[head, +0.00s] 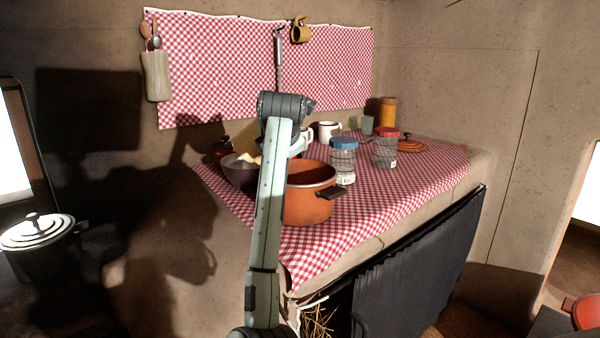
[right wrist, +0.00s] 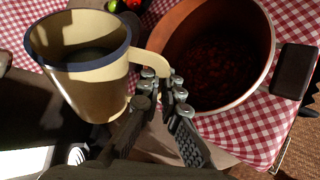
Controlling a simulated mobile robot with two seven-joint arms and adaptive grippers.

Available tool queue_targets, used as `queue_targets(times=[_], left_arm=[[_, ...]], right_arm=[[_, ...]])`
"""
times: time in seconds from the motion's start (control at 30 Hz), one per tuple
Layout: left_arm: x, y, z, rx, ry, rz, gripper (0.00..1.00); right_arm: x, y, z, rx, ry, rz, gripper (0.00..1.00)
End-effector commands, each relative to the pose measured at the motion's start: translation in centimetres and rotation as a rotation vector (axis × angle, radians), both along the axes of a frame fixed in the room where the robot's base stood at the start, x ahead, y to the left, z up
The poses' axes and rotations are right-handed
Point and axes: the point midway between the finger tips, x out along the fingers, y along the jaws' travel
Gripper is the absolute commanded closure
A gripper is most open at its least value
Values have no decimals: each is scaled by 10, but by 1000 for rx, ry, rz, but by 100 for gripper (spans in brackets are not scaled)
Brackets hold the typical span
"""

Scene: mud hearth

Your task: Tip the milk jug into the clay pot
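A cream jug (right wrist: 92,88) with a dark blue rim fills the left of the right wrist view. My right gripper (right wrist: 163,88) is closed around its handle. The jug is beside the orange-brown clay pot (right wrist: 262,48), not over its mouth, and looks close to upright; its inside is shaded. The pot holds something dark red. In the head view the clay pot (head: 307,205) stands on the checked cloth, partly behind my right arm. My right gripper and most of the jug are hidden behind that arm. My left gripper is not in view.
A dark bowl (head: 238,174) is left of the pot. A blue-lidded jar (head: 343,160), a red-lidded jar (head: 385,152) and a white mug (head: 328,131) stand behind it to the right. The checked cloth (head: 390,195) is clear at the front right.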

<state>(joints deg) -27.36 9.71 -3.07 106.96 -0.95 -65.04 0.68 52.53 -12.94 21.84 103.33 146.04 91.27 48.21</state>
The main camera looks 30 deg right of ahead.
Motion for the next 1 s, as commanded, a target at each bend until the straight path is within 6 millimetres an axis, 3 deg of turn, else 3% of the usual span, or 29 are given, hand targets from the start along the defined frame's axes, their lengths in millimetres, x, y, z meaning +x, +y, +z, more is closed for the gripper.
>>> queue_targets(times=[1.0], left_arm=[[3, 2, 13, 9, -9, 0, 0]], right_arm=[[2, 3, -4, 76, -46, 1, 100]])
